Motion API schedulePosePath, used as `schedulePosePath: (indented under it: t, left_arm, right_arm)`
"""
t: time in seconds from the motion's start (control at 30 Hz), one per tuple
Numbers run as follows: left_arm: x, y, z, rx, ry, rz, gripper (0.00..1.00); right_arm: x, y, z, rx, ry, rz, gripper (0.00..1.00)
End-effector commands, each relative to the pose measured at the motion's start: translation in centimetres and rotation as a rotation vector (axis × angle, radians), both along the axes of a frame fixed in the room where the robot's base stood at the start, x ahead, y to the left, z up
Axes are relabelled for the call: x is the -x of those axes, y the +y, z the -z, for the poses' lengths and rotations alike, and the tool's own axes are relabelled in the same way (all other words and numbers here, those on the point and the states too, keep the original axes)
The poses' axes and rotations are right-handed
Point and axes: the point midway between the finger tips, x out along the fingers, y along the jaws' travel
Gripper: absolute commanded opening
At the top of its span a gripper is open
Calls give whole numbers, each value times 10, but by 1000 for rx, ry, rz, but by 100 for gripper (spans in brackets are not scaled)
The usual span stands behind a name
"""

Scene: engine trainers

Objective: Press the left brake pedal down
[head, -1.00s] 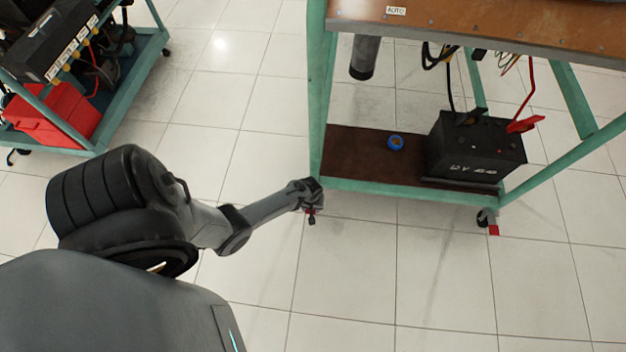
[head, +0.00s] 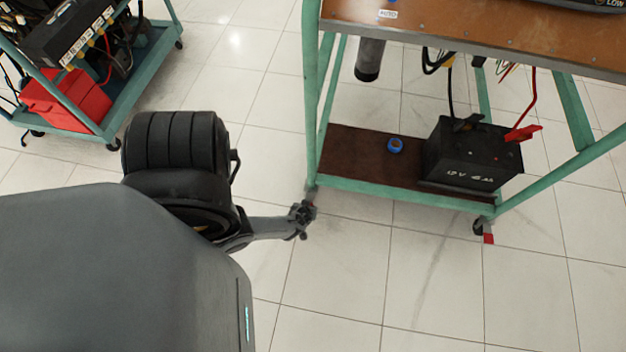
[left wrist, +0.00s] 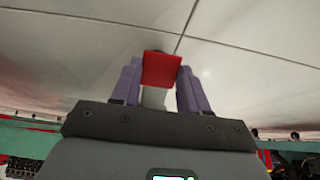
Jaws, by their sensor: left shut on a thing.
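The left brake pedal (left wrist: 161,68) is a small red tab. In the left wrist view it sits between the two purple fingers of my left gripper (left wrist: 160,90), which is shut on it. In the head view my left gripper (head: 303,216) is at the foot of the cart's near left leg, by the floor. It hides the left caster and the pedal there. How far down the pedal sits cannot be told. The other red brake pedal (head: 488,239) shows on the near right caster (head: 480,226). My right gripper is out of view.
The green-framed engine cart (head: 400,193) has a brown lower shelf with a black battery (head: 470,155) and a blue tape roll (head: 395,145). A grey pipe (head: 370,60) hangs above. Another cart with a red box (head: 68,100) stands at left. The tiled floor between is clear.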

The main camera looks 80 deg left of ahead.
Motion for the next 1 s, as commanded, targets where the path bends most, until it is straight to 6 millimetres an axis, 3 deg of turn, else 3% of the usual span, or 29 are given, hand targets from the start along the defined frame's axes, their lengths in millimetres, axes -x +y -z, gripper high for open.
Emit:
schedulePosePath:
  t: [0.37,0.4,0.57,1.0]
  left_arm:
    - [4,-1,3,-1,2,-4,0]
    - [4,-1,3,-1,2,-4,47]
    - [3,-1,2,-1,1,-3,70]
    - [4,-4,-7,-3,0,-4,70]
  right_arm:
    - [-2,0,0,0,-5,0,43]
    - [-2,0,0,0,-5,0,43]
    - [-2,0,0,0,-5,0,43]
    - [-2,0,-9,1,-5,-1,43]
